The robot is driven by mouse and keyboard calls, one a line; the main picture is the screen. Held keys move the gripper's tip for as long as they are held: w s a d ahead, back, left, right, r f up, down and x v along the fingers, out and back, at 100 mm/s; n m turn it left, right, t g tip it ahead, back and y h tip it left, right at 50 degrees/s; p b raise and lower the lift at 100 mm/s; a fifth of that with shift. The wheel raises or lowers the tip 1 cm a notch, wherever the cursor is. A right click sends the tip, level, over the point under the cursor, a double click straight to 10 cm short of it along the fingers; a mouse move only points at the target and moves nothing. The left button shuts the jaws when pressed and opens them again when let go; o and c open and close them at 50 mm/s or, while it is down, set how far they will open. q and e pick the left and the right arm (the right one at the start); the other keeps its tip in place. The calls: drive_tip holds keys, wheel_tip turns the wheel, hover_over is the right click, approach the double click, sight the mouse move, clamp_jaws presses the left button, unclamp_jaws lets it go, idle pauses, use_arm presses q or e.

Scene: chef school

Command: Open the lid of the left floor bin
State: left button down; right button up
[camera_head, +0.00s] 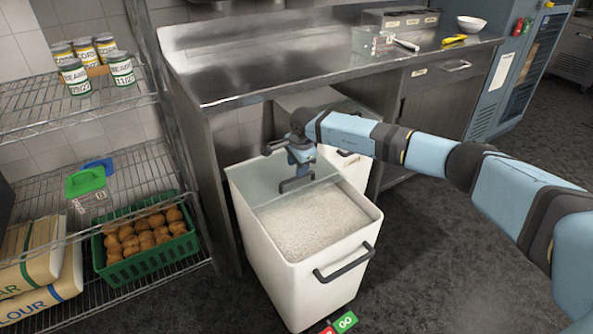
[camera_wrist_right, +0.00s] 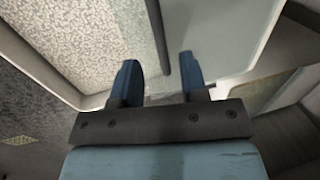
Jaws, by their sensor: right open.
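The left floor bin (camera_head: 268,255) is a white tub with pale grains (camera_head: 310,222) inside. Its front part is uncovered. A clear lid panel (camera_head: 268,184) stands over the back part of the opening, and a dark handle (camera_head: 297,184) is on it. My right gripper (camera_head: 300,158) is above the panel, close to the handle. In the right wrist view, my open right gripper (camera_wrist_right: 160,78) has its two fingers apart, with the dark handle bar (camera_wrist_right: 157,38) between or just beyond them. Contact cannot be told. My left gripper is not in view.
A second white bin (camera_head: 358,172) stands to the right, partly behind my right arm. A steel counter (camera_head: 270,75) overhangs the bins' back. A wire shelf (camera_head: 60,195) with cans and a green crate (camera_head: 150,262) is on the left. Floor at front right is clear.

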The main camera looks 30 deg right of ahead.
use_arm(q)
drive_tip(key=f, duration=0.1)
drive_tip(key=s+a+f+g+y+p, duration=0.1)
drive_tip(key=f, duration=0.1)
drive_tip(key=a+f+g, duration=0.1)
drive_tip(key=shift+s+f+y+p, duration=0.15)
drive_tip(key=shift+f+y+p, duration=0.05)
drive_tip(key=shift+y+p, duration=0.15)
use_arm(e)
wheel_tip(320, 180, up, 9)
drive_tip(key=s, duration=0.2)
